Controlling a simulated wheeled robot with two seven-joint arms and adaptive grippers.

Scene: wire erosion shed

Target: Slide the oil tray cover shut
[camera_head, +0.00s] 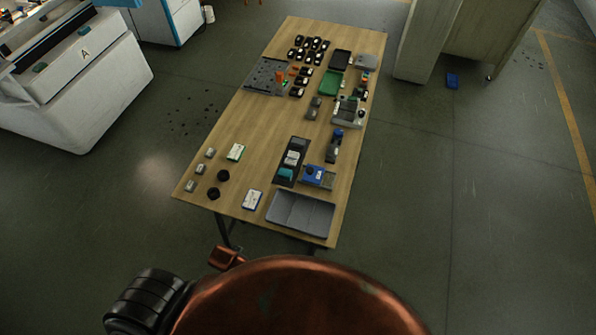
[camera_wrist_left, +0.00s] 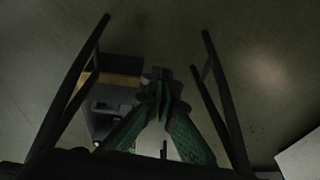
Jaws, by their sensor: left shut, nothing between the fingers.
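No oil tray cover can be told for certain at this size. On the wooden table (camera_head: 259,140) in the head view, a green tray (camera_head: 330,84) lies near the far right, with a dark tray (camera_head: 340,60) just behind it. My right gripper is in neither view.
A blue device (camera_head: 313,175) and a dark holder (camera_head: 291,160) stand behind the grey tray. Small blocks and black round pieces lie at the near left. Several dark parts (camera_head: 308,47) crowd the far end. A white machine (camera_head: 88,85) stands left; the floor beside the table is open.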

